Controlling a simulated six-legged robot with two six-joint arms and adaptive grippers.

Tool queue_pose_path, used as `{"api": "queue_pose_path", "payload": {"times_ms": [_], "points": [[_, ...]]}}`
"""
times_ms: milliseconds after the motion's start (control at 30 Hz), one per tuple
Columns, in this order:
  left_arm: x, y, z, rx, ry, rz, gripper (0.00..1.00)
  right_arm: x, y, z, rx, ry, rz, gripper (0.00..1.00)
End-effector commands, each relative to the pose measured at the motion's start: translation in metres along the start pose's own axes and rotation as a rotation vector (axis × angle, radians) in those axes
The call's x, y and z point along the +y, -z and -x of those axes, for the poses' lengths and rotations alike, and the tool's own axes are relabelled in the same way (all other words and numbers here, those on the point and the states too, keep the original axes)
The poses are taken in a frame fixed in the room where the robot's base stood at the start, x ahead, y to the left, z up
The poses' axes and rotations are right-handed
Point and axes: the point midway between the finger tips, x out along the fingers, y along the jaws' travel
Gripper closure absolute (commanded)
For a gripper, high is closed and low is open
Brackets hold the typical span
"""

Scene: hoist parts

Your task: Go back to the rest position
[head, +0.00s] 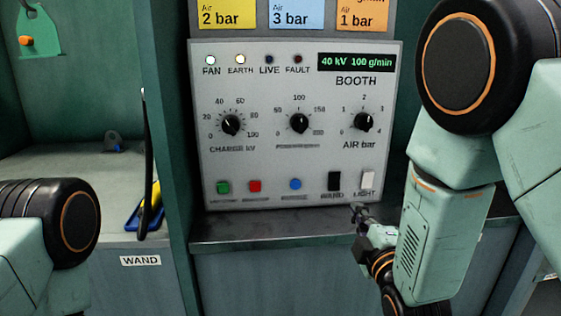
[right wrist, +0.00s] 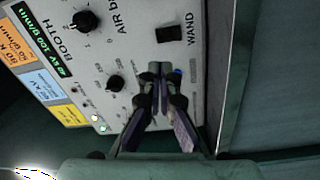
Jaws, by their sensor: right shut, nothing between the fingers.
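My right gripper (head: 358,212) is shut and empty. It is in front of the lower edge of the grey booth control panel (head: 300,160), just below the black WAND switch (head: 334,181) and white LIGHT switch (head: 368,180). In the right wrist view its closed fingers (right wrist: 159,70) point at the panel, partly covering the area by the blue button (right wrist: 178,72); I cannot tell whether they touch it. The WAND switch (right wrist: 170,35) also shows there. Of my left arm only a link shows at the left; its gripper is not in view.
The panel has three knobs, green (head: 223,187) and red (head: 254,186) buttons, and a display (head: 357,61). FAN and EARTH lamps are lit. A ledge (head: 290,232) runs below. At left, a black wand-like rod (head: 147,170) stands by a blue-yellow item (head: 152,215).

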Motion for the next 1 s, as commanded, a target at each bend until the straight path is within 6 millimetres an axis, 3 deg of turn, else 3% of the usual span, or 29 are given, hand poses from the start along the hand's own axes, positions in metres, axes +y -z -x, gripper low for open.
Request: {"api": "queue_pose_path", "payload": {"times_ms": [133, 267, 400, 467, 600, 800, 900, 1000], "points": [[0.0, 0.0, 0.0, 0.0, 0.0, 0.0, 0.4, -0.046, -0.015, 0.016, -0.09, 0.193, -0.308, 1.0], [0.0, 0.0, 0.002, 0.0, 0.0, 0.0, 0.4, -0.106, -0.037, 0.052, -0.259, 0.392, -0.586, 1.0], [0.0, 0.0, 0.005, 0.0, 0.0, 0.0, 0.4, -0.173, -0.059, 0.115, -0.517, 0.586, -0.844, 1.0], [0.0, 0.0, 0.007, 0.0, 0.0, 0.0, 0.4, -0.197, -0.066, 0.145, -0.634, 0.654, -0.928, 1.0], [0.0, 0.0, 0.01, 0.0, 0.0, 0.0, 0.4, -0.242, -0.079, 0.225, -0.921, 0.787, -1.071, 1.0], [0.0, 0.0, 0.015, 0.0, 0.0, 0.0, 0.4, -0.277, -0.086, 0.339, -1.256, 0.943, -1.12, 1.0], [0.0, 0.0, 0.018, 0.0, 0.0, 0.0, 0.4, -0.285, -0.087, 0.377, -1.337, 0.994, -1.105, 1.0], [0.0, 0.0, 0.019, 0.0, 0.0, 0.0, 0.4, -0.29, -0.088, 0.396, -1.377, 1.017, -1.097, 1.0]]}}
